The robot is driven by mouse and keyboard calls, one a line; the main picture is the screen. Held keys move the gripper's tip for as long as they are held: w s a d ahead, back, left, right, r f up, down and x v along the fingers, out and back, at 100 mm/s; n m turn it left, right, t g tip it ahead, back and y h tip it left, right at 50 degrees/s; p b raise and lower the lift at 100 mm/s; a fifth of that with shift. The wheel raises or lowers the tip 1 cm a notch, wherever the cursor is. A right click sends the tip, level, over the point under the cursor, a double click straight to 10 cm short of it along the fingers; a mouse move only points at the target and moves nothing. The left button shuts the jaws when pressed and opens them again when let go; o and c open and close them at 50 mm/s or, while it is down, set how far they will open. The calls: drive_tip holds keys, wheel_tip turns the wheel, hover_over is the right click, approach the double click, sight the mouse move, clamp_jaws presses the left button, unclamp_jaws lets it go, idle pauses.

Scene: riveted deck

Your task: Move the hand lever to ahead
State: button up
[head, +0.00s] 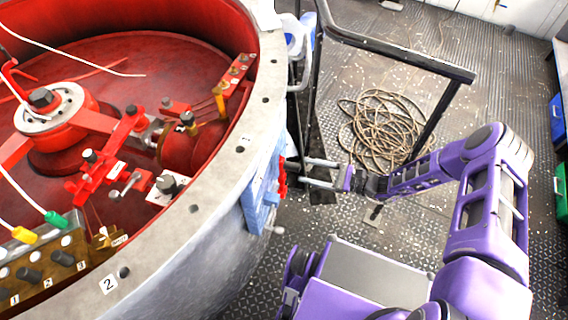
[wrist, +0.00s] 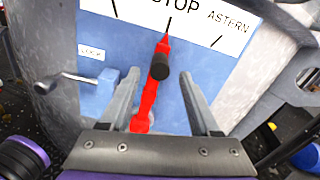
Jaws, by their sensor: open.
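The hand lever (wrist: 148,98) is red with a black knob (wrist: 160,66), on a blue panel (wrist: 95,38) on the side of the large round drum. Its tip points at the STOP mark on the white plate (wrist: 202,28); ASTERN is to the right and no AHEAD word is in view. In the head view the red lever (head: 282,180) shows edge-on beside the blue panel (head: 255,208). My gripper (wrist: 158,76) is open, one finger on each side of the lever, with visible gaps. In the head view my gripper (head: 307,173) reaches toward the panel from the right.
A metal crank handle (wrist: 68,78) on a blue block sits left of the lever, below a small label reading LOCK (wrist: 91,54). A dark rail (head: 400,55) stands behind my arm. Coiled rope (head: 385,125) lies on the riveted deck.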

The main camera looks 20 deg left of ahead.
sight(284, 164)
drive_tip(key=a, duration=0.5)
drive_tip(key=s+a, duration=0.1)
drive_tip(key=a, duration=0.2)
clamp_jaws()
idle(1.3)
